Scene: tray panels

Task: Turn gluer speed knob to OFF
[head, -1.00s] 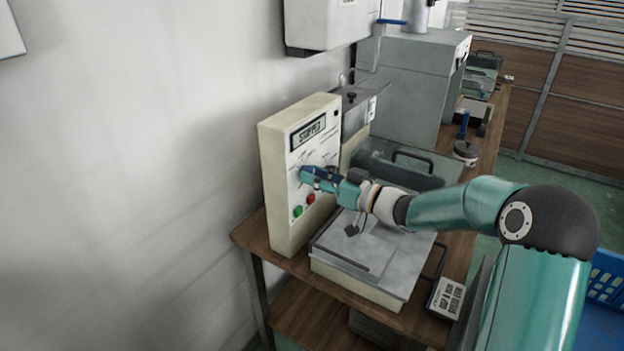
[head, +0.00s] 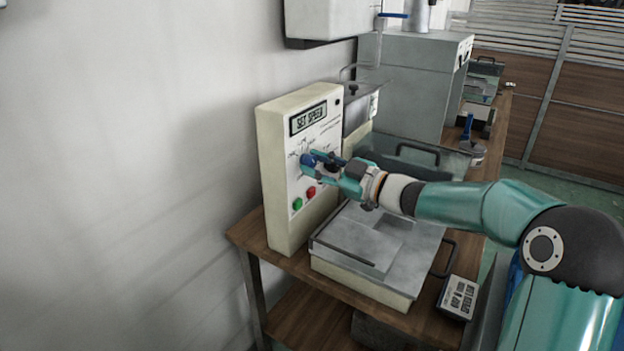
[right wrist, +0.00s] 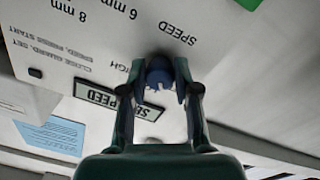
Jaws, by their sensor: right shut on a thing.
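The gluer's cream control panel (head: 277,150) stands upright on the wooden bench. Its display (head: 309,118) reads "SET SPEED". The blue speed knob (head: 307,160) is on the panel's face below the display. My right gripper (head: 313,163) is shut on the knob. In the right wrist view the two fingers (right wrist: 160,95) close around the blue knob (right wrist: 158,72), beside upside-down lettering that reads "SPEED". The knob's pointer is hidden, so its setting cannot be told. A green button (head: 297,204) and a red button (head: 311,193) sit below the knob. My left gripper is not in view.
A flat metal-lidded unit (head: 375,240) with a black handle lies right of the panel, under my right arm. A grey cabinet (head: 405,90) is behind. The wall is close on the left.

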